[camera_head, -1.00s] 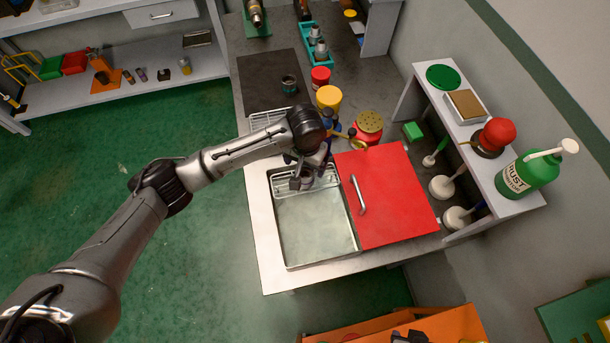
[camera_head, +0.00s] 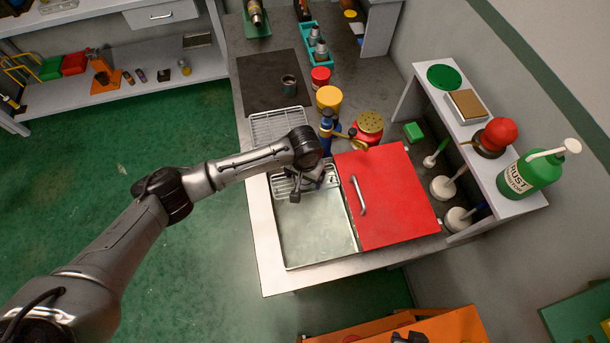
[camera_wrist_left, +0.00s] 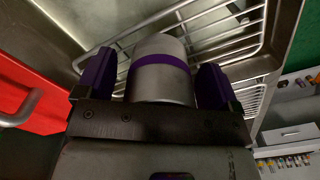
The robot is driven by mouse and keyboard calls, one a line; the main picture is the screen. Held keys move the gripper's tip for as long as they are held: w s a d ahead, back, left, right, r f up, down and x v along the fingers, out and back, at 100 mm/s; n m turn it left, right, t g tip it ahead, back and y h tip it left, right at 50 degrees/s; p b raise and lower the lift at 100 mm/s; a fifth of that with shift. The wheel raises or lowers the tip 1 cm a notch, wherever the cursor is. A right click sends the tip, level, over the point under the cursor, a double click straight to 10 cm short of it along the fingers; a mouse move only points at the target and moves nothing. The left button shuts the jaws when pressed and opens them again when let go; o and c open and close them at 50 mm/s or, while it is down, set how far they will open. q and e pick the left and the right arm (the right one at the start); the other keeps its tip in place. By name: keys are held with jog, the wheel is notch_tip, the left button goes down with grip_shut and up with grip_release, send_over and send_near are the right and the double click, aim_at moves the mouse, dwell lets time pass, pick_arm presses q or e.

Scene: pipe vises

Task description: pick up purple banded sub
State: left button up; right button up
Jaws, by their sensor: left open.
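The purple banded sub (camera_wrist_left: 160,70) is a grey cylinder with a rounded end and a purple band. It shows in the left wrist view, between the two purple-padded fingers of my left gripper (camera_wrist_left: 155,80). The fingers are open, one on each side, with a visible gap to the sub. In the head view my left gripper (camera_head: 303,186) is at the far end of the metal sink basin, over the wire rack there. I cannot make out the sub in the head view.
The sink basin (camera_head: 315,232) has metal walls, with a wire rack (camera_wrist_left: 215,35) close beside the sub. A red panel with a handle (camera_head: 387,200) lies right of the basin. A blue and brass tap (camera_head: 340,132) stands behind. Another wire rack (camera_head: 280,124) lies behind the wrist.

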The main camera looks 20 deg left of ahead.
pick_arm(q)
jog(key=c, duration=1.2)
jog(key=shift+r, duration=0.1)
jog(key=shift+c, duration=0.2)
